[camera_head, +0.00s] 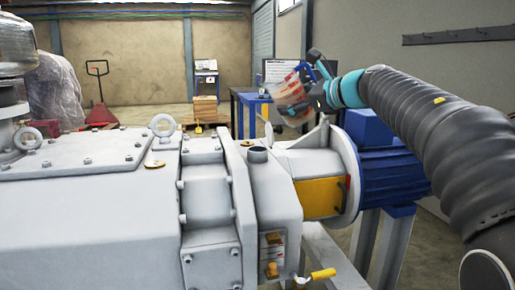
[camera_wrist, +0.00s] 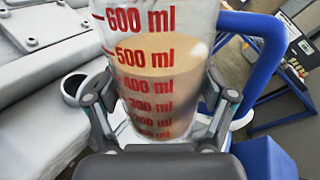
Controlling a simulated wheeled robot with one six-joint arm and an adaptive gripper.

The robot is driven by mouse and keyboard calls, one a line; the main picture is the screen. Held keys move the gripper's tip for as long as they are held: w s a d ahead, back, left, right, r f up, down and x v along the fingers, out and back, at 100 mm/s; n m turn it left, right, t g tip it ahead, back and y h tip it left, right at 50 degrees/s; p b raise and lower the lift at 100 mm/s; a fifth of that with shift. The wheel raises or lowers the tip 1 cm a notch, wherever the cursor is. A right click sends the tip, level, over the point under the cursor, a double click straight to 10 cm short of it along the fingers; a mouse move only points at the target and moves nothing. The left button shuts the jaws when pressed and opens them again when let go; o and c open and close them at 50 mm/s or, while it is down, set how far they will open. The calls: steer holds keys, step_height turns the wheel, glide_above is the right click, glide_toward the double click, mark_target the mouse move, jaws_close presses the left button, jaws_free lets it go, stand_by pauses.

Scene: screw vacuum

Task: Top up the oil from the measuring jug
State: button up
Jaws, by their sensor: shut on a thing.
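The clear measuring jug (camera_head: 291,98) has red markings and a blue handle. It looks tilted in the head view, held above and to the right of the pump's open filler neck (camera_head: 257,154). In the wrist view the jug (camera_wrist: 158,70) fills the middle, with tan oil to about the 500 ml mark. My gripper (camera_wrist: 160,108) is shut around the jug's body, one finger on each side. The round opening (camera_wrist: 75,88) shows left of the jug, apart from it. No oil stream is visible. The grey vacuum pump (camera_head: 90,215) fills the lower left.
A brass cap (camera_head: 154,164) lies on the pump top. Lifting eyes (camera_head: 163,125) stick up from it. The blue motor (camera_head: 385,165) sits right of the pump, below my arm. A yellow-handled valve (camera_head: 322,274) is low at the front. A blue table (camera_head: 250,97) stands behind.

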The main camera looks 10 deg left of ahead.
steer(key=shift+s+a+r+n+p, duration=0.2)
steer(key=shift+a+r+n+p, duration=0.15)
steer(key=shift+r, duration=0.25)
steer(key=shift+n+h, duration=0.5)
steer(key=shift+n, duration=0.05)
stand_by(1.1)
steer(key=shift+f+n+h, duration=0.2)
steer(key=shift+n+h, duration=0.3)
steer(key=shift+n, duration=0.2)
stand_by(5.0)
